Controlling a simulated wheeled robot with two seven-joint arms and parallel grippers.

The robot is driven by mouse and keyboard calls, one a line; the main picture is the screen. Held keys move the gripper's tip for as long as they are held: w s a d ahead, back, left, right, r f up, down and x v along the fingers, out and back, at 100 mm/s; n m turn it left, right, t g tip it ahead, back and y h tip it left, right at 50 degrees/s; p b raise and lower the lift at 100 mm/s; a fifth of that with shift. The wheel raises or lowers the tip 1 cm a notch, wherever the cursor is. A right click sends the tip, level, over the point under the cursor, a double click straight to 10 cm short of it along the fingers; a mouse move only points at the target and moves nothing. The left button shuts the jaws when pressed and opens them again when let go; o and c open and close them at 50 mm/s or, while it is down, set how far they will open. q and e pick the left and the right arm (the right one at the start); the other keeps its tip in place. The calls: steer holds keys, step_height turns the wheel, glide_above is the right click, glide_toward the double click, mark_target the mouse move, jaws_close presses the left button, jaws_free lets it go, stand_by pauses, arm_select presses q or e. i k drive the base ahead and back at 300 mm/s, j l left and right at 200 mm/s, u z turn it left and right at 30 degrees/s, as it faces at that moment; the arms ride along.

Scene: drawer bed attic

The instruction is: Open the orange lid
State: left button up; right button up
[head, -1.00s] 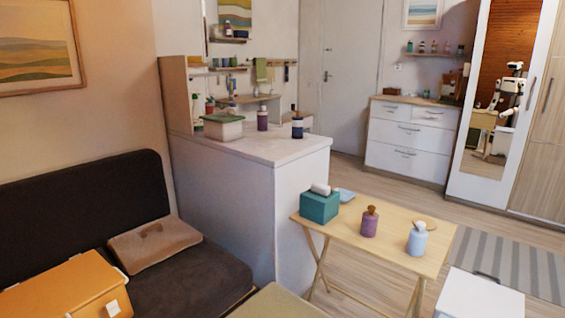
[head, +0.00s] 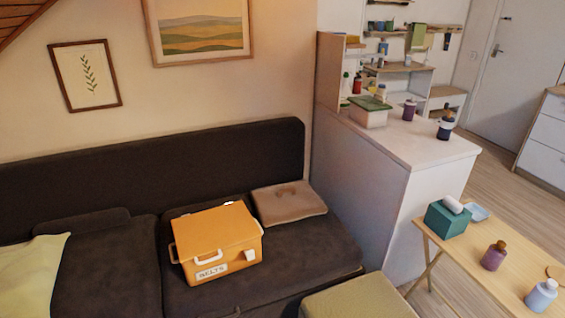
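An orange box labelled "BELTS" sits on the dark sofa seat in the head view. Its orange lid (head: 217,230) is on top and looks closed. A white latch (head: 251,256) shows on its right front side, and a pale handle (head: 208,255) is on the front above the label. Another pale handle shows at its left end. Neither of my grippers is in view.
A brown folded cushion (head: 289,202) lies right of the box, close to it. A green ottoman (head: 356,298) stands in front. A wooden folding table (head: 475,270) holds a teal tissue box (head: 448,217) and bottles. A yellow pillow (head: 32,275) lies at left.

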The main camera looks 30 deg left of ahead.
mark_target(200, 234)
steer(key=u, duration=1.35)
